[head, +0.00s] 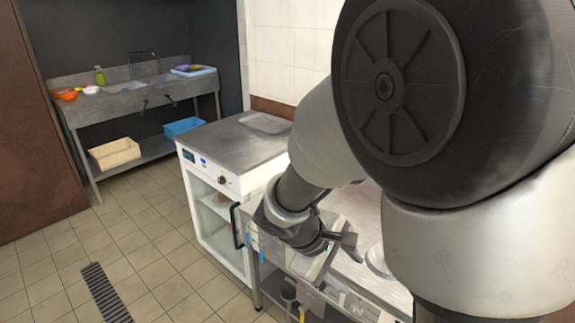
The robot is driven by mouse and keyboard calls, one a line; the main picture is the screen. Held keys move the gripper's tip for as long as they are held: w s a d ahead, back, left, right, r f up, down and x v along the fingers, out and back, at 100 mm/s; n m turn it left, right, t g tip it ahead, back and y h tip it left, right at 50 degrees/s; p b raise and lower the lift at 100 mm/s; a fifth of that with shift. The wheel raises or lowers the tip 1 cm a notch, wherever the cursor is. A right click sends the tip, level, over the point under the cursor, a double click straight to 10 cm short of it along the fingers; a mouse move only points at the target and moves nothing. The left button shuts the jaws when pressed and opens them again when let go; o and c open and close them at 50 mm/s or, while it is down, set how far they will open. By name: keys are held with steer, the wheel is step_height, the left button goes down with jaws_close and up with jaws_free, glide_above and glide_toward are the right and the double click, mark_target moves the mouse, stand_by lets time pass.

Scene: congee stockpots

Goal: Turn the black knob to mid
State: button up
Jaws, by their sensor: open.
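The black knob (222,180) is small and dark, on the white control panel at the top front of the white glass-fronted cabinet (203,215). It sits right of a small lit blue display (203,162). Its pointer is too small to read. My gripper (336,248) is open, to the right of the cabinet and low over the metal table. It is well apart from the knob and nothing shows in it. Its fingers are small and partly hard to make out against the table.
My arm covers much of the right side. A metal table (354,222) adjoins the cabinet on the right. A dark curved handle (236,226) is on the cabinet's front. A sink bench (140,97) with baskets below stands at the back left. The tiled floor (140,240) before the cabinet is clear.

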steer(key=w+a+f+n+t+h+b, duration=0.1)
steer(key=w+a+f+n+t+b, duration=0.25)
steer(key=f+n, duration=0.45)
steer(key=w+a+f+n+t+b, duration=0.2)
steer(key=a+f+n, duration=0.15)
steer(key=f, duration=0.85)
steer(key=w+a+f+n+t+h+b, duration=0.1)
steer(key=w+a+f+n+t+b, duration=0.3)
steer(key=f, duration=0.6)
steer(key=w+d+f+n+b, duration=0.1)
steer(key=w+d+f+b, duration=0.1)
steer(key=w+d+f, duration=0.4)
steer(key=w+d+g, duration=0.1)
steer(key=w+d, duration=0.2)
steer(key=w, duration=0.3)
steer(key=shift+d, duration=0.25)
steer(key=shift+n, duration=0.25)
steer(key=c, duration=1)
steer(key=shift+c, duration=0.2)
